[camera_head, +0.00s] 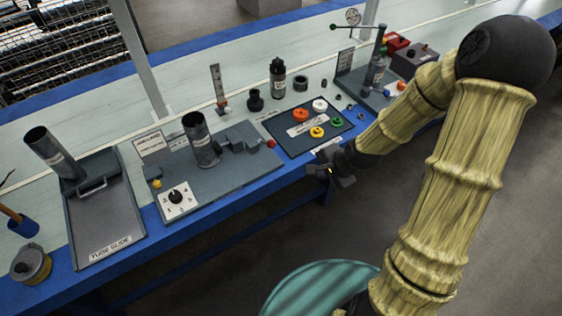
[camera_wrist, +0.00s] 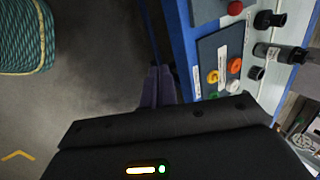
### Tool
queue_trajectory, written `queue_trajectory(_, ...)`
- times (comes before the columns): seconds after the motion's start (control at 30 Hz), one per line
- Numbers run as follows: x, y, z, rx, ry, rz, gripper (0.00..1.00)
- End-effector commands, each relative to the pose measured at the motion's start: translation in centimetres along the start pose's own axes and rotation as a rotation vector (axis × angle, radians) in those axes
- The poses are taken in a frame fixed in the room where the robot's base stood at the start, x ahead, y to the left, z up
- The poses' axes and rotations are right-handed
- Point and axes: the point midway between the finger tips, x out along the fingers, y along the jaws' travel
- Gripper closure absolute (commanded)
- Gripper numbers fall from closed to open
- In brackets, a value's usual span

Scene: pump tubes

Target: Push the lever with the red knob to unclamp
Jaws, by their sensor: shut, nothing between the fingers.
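The red knob (camera_head: 271,143) sits at the right end of the grey clamp block (camera_head: 238,139) on a grey base plate (camera_head: 215,170) in the head view. A dark tube (camera_head: 201,140) stands upright to the left of the block. The knob also shows at the top of the wrist view (camera_wrist: 235,8). The lever's arm is too small to make out. My gripper (camera_head: 328,174) is at the front edge of the bench, to the right of and nearer than the knob, apart from it. Its fingers (camera_wrist: 158,86) are together and empty in the wrist view.
A dark mat (camera_head: 291,146) with coloured rings lies right of the clamp plate, close to my gripper. A tube slide (camera_head: 107,222) is at left, and a black bottle (camera_head: 277,80) stands behind.

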Motion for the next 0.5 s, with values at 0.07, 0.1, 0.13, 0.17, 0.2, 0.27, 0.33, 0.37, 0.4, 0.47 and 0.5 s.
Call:
queue_trajectory(0.07,4.3,0.2,-0.1,0.19,-0.054,-0.078,1.0)
queue_trajectory(0.1,5.6,-0.1,-0.1,0.293,-0.084,-0.119,1.0)
queue_trajectory(0.13,6.6,-0.4,-0.1,0.37,-0.108,-0.152,1.0)
queue_trajectory(0.17,7.5,-0.8,-0.2,0.448,-0.133,-0.186,1.0)
queue_trajectory(0.2,8.4,-1.3,-0.4,0.551,-0.169,-0.23,1.0)
queue_trajectory(0.27,9.5,-2.2,-0.7,0.696,-0.225,-0.293,1.0)
queue_trajectory(0.33,10.2,-3.2,-1.2,0.841,-0.284,-0.355,1.0)
queue_trajectory(0.37,10.4,-3.5,-1.4,0.89,-0.307,-0.375,1.0)
queue_trajectory(0.4,10.5,-4.0,-1.6,0.944,-0.332,-0.399,1.0)
queue_trajectory(0.47,10.4,-4.4,-1.9,0.999,-0.357,-0.423,1.0)
queue_trajectory(0.5,10.4,-4.6,-1.9,1.021,-0.369,-0.431,1.0)
